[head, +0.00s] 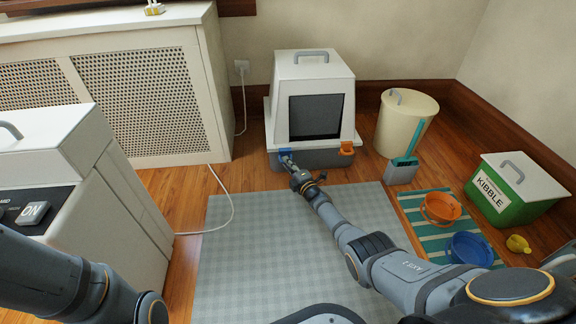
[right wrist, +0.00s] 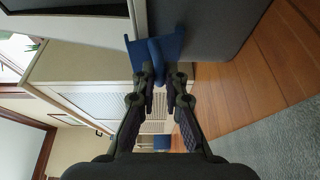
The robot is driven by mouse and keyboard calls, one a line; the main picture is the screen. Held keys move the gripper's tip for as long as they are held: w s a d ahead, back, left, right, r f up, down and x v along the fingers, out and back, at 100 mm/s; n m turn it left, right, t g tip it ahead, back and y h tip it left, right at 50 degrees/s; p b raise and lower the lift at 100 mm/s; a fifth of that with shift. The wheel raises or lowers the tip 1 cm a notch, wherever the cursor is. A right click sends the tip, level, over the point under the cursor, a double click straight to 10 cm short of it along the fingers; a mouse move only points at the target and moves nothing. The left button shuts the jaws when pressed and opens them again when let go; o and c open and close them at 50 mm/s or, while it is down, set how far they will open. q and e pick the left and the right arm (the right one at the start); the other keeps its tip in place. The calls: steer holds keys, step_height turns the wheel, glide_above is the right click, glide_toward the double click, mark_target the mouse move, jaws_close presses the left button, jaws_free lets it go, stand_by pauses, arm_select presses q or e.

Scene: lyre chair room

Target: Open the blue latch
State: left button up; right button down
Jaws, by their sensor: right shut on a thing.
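The blue latch (head: 284,153) sits on the front left of a white and grey covered litter box (head: 313,107) by the back wall. My right gripper (head: 289,163) reaches across the mat to it. In the right wrist view the blue latch (right wrist: 154,50) shows a plate and a raised tab, and the fingers of my right gripper (right wrist: 160,74) are closed on the tab. An orange latch (head: 346,148) is on the front right of the box. My left arm shows at the lower left, but its gripper is out of view.
A cream bin (head: 404,122) and a grey scoop holder (head: 402,172) stand right of the box. Orange and blue bowls (head: 441,208) (head: 470,249) lie on a striped mat near a green kibble box (head: 514,190). A white cable (head: 226,203) runs along the floor at left. The grey mat (head: 270,243) is bare.

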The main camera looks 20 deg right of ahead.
steer(key=shift+a, duration=0.1)
steer(key=c, duration=1.4)
jaws_free()
steer(key=s+d, duration=0.1)
steer(key=s, duration=1.1)
steer(key=shift+d, duration=0.2)
